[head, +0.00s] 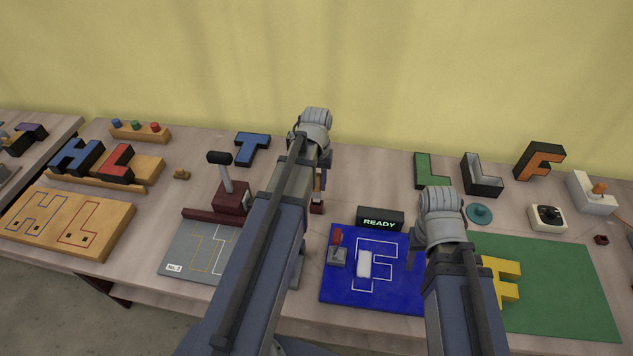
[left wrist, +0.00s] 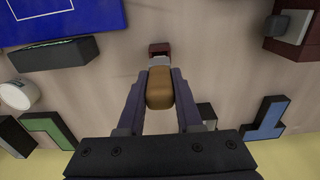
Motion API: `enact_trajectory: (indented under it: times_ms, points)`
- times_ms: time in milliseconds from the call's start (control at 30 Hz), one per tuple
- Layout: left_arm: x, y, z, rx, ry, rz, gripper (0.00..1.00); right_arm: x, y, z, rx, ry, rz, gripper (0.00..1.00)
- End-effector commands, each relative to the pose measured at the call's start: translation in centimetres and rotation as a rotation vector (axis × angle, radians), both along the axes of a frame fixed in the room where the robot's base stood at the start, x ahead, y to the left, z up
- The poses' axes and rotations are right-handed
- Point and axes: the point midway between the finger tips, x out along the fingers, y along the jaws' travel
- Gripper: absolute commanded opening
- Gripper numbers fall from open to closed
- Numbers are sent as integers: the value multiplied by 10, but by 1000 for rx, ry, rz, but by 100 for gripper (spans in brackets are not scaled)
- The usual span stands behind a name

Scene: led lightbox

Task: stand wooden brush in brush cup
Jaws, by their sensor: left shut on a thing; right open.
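My left gripper (head: 320,182) is shut on the wooden brush, whose tan handle (left wrist: 159,90) shows between the fingers in the left wrist view. A grey band lies beyond the handle. A small dark red block (left wrist: 160,48) is at the brush's far end and also shows below the gripper in the head view. I cannot tell whether it is the bristles or a cup. A small dark red, hollow-looking cup (head: 601,240) stands at the far right. My right gripper (head: 414,254) is open over the blue board's right side, mostly hidden by its arm.
A blue board (head: 345,290) and a black READY sign (head: 380,219) are at the middle. A dark red lever base (head: 232,197) stands left of my left arm. Coloured letters line the back. A green mat (head: 560,290) with a yellow F (head: 503,283) is at the right.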

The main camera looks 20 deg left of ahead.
Motion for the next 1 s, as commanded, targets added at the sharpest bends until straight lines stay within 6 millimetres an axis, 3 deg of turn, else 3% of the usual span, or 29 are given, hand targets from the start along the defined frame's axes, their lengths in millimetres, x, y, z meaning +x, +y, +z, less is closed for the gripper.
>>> enact_trajectory:
  times_ms: [1000]
  points:
    - [0,0,-26,0,0,0,0,0,0,-26,0,0,0,50]
